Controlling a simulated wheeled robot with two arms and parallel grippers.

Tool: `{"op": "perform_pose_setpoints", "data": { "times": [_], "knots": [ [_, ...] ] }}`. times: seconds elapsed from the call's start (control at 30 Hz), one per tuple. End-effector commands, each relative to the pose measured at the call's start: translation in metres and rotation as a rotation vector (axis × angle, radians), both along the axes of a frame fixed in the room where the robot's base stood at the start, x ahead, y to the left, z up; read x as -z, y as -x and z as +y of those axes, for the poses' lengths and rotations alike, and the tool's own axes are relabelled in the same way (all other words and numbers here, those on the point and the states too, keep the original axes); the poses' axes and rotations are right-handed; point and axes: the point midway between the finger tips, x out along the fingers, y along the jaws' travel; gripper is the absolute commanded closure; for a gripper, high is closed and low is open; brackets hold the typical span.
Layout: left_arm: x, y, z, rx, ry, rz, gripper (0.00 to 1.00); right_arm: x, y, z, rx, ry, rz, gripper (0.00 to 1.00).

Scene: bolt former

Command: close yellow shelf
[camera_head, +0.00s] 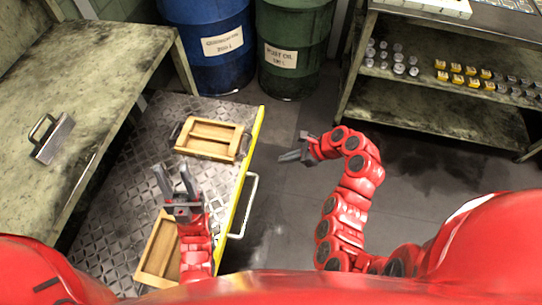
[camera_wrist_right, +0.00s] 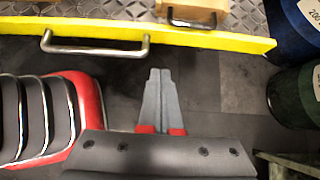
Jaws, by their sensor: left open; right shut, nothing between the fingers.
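The yellow shelf (camera_head: 238,185) is a pulled-out drawer with a diamond-plate floor (camera_head: 200,105) and a yellow front edge with a metal bar handle (camera_head: 244,207). In the right wrist view its yellow front (camera_wrist_right: 200,38) and handle (camera_wrist_right: 95,44) cross the top. My left gripper (camera_head: 175,172) is open above the drawer floor, between two wooden boxes. My right gripper (camera_head: 285,157) is shut and empty, to the right of the yellow front and apart from it. In the right wrist view its closed fingertips (camera_wrist_right: 160,72) point toward the yellow front, right of the handle.
Wooden boxes (camera_head: 210,139) and (camera_head: 160,250) lie on the drawer floor. A worn workbench (camera_head: 90,75) with a metal handle piece (camera_head: 52,138) stands at left. Blue (camera_head: 208,45) and green (camera_head: 293,50) barrels stand behind. A shelf rack (camera_head: 440,105) stands at right. Floor right of the drawer is clear.

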Motion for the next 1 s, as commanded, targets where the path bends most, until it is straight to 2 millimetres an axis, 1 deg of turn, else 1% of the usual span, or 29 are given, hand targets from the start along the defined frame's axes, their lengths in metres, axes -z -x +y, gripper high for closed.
{"op": "perform_pose_setpoints", "data": {
  "times": [0.1, 0.17, 0.3, 0.47, 0.6, 0.7, 0.83, 1.0],
  "knots": [
    [0.006, 0.0, 0.0, 0.0, 0.0, 0.0, 0.55, 0.016, -0.003, 0.013, -0.004, 0.0, 0.002, 1.0],
    [0.001, 0.0, 0.0, 0.0, 0.0, 0.0, 0.55, 0.021, -0.006, 0.022, -0.005, 0.0, 0.002, 1.0],
    [-0.002, 0.0, 0.0, 0.0, 0.0, 0.0, 0.55, 0.044, -0.012, 0.043, -0.006, -0.001, 0.005, 1.0],
    [-0.003, 0.0, 0.0, 0.0, 0.0, 0.0, 0.55, 0.065, -0.019, 0.062, -0.004, 0.003, 0.001, 1.0],
    [-0.008, 0.0, 0.0, 0.0, 0.0, 0.0, 0.55, 0.064, -0.027, 0.083, -0.002, 0.003, -0.004, 1.0],
    [-0.01, 0.0, 0.0, 0.0, 0.0, 0.0, 0.55, 0.064, -0.029, 0.093, -0.003, 0.002, -0.001, 1.0],
    [-0.01, 0.0, 0.0, 0.0, 0.0, 0.0, 0.55, 0.065, -0.032, 0.098, 0.001, 0.002, -0.004, 1.0],
    [-0.01, 0.0, 0.0, 0.0, 0.0, 0.0, 0.55, 0.065, -0.033, 0.099, 0.003, 0.003, -0.005, 1.0]
  ]
}}
